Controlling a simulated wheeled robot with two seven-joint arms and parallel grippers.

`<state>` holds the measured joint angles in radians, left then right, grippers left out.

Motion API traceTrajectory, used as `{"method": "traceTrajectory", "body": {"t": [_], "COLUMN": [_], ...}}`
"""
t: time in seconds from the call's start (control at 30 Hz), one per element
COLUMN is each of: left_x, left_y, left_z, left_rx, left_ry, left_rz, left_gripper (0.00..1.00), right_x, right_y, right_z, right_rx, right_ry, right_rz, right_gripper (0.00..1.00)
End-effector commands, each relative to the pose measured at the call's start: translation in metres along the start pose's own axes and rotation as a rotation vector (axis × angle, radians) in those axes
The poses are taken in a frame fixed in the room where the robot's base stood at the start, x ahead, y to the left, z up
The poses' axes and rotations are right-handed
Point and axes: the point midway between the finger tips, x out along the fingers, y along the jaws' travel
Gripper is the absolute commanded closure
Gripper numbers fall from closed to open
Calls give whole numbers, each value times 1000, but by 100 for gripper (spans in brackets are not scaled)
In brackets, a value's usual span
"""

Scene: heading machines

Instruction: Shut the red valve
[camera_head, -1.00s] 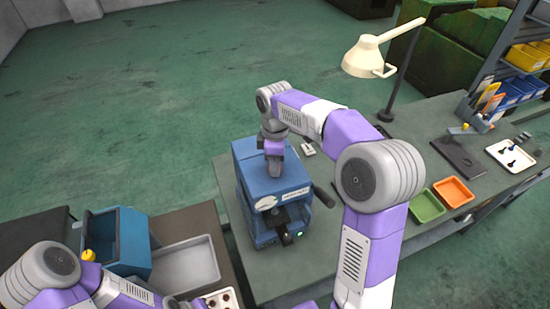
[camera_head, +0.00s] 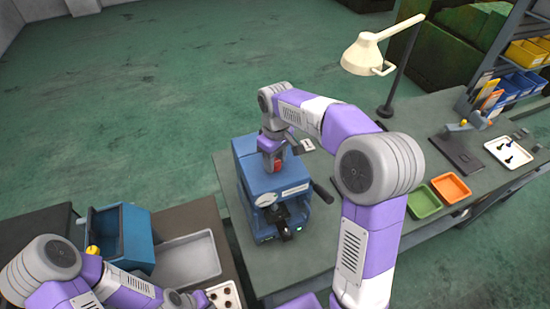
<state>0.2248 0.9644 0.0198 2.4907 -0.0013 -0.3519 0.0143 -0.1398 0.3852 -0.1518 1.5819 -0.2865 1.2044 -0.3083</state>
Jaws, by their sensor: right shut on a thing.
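The red valve (camera_head: 278,167) shows as a small red piece on top of the blue machine (camera_head: 285,185). My right gripper (camera_head: 273,166) points down over the machine's top and is shut on the red valve, partly hiding it. My left arm comes in at the lower left, and its gripper (camera_head: 188,300) is near the bottom edge; whether its jaws are open I cannot tell.
The machine stands on a grey bench (camera_head: 310,240). A cream lamp (camera_head: 365,55) stands behind it. A green tray (camera_head: 423,202) and an orange tray (camera_head: 451,187) lie to the right. A blue bin (camera_head: 120,238) and a grey tray (camera_head: 188,259) are at the lower left.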

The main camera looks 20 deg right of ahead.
Motion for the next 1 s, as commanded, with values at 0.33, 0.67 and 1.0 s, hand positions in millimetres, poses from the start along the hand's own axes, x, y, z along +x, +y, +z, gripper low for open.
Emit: {"method": "traceTrajectory", "body": {"t": [0.33,0.67,1.0], "left_x": [0,0,0], "left_y": [0,0,0], "left_z": [0,0,0], "left_rx": [0,0,0], "left_ry": [0,0,0], "left_rz": [0,0,0], "left_gripper": [100,100,100], "right_x": [0,0,-3], "right_y": [0,0,0], "right_z": [0,0,0], "right_rx": [20,19,17], "right_ry": [0,0,2], "right_rz": [-1,-1,0], "right_gripper": [89,35,33]}}
